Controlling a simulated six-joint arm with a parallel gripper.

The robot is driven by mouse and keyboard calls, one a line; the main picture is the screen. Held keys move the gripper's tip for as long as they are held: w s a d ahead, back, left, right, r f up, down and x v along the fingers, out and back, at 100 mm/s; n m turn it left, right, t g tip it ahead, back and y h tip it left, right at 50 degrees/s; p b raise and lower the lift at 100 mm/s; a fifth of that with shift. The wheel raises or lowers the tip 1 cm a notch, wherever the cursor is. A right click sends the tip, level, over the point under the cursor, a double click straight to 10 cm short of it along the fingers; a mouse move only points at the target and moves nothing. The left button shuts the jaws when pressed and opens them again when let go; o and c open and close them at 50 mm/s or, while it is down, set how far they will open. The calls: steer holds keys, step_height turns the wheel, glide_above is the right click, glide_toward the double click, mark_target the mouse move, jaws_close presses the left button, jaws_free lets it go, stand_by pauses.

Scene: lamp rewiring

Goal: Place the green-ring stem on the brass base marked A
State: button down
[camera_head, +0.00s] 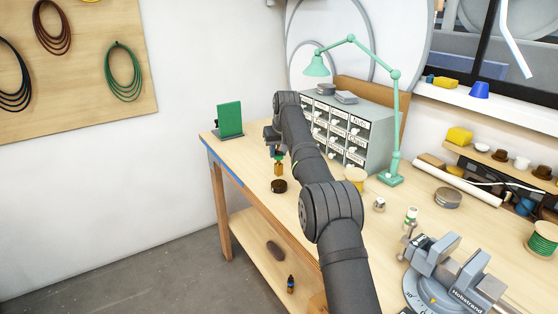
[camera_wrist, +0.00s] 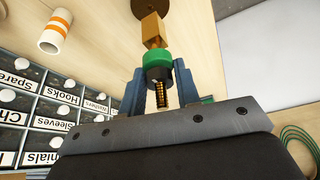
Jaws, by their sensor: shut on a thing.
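My gripper (camera_wrist: 158,92) is shut on the green-ring stem (camera_wrist: 152,32), at its threaded, ringed end. The stem has a tan body, a green ring and a dark collar with a brass-coloured thread. In the head view the stem (camera_head: 278,168) hangs roughly upright below my gripper (camera_head: 277,152), which the arm partly hides. A round dark brown disc (camera_head: 279,186) lies on the table just under the stem's lower end; it also shows in the wrist view (camera_wrist: 143,5). It may be the base, but I see no A. I cannot tell whether stem and disc touch.
A labelled drawer cabinet (camera_head: 350,132) stands right of my gripper, with a green lamp (camera_head: 395,130) beside it. A green panel (camera_head: 229,118) stands behind to the left. A white cylinder with orange bands (camera_wrist: 54,32) is nearby. A vise (camera_head: 455,270) sits at front right.

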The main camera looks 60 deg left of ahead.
mark_target(280, 154)
steer(key=shift+f, duration=1.7)
steer(key=shift+f, duration=0.1)
steer(key=c, duration=1.1)
jaws_free()
steer(key=shift+d+f, duration=0.1)
steer(key=v, duration=1.2)
